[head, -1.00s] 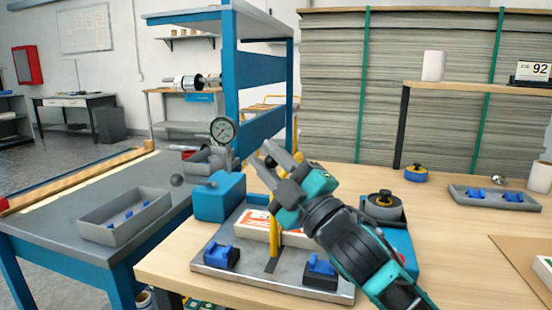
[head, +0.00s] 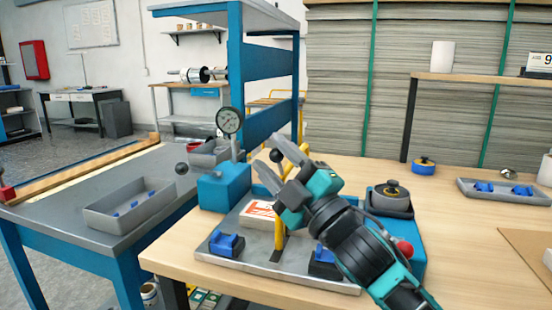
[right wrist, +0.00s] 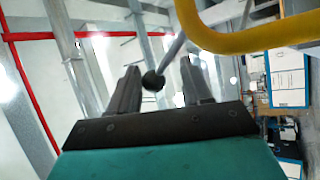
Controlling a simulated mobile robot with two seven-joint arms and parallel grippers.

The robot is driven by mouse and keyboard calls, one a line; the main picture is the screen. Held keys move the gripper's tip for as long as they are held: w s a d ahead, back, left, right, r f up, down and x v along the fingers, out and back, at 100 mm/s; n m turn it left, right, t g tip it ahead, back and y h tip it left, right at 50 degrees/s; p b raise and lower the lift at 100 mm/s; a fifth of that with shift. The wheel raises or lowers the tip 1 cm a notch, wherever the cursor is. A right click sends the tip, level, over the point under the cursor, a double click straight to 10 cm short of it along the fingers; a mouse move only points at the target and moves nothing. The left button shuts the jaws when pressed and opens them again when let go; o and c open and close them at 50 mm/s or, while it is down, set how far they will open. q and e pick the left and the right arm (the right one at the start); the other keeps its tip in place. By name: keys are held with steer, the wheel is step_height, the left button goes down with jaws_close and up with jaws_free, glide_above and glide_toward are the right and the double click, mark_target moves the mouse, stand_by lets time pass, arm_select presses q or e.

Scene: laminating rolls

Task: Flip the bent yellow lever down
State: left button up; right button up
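The bent yellow lever (head: 279,240) rises from a grey metal base plate (head: 225,257) in the head view, with its upper part hidden behind my right gripper. A bent yellow bar (right wrist: 235,38) crosses the top right of the right wrist view. My right gripper (head: 268,154) is open above the plate. A dark ball knob (head: 276,156) on a thin grey rod shows between its fingers, also in the right wrist view (right wrist: 153,81). I cannot tell whether the fingers touch it. My left gripper is not in view.
A blue box (head: 222,188) with a dial gauge (head: 229,121) stands behind the plate. Blue clamps (head: 226,243) sit on the plate. A blue unit with a red knob (head: 404,248) is right of my gripper. A grey tray (head: 130,207) lies on the left table.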

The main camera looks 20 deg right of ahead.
steer(key=shift+r, duration=0.1)
steer(key=v, duration=1.3)
steer(key=shift+b, duration=0.4)
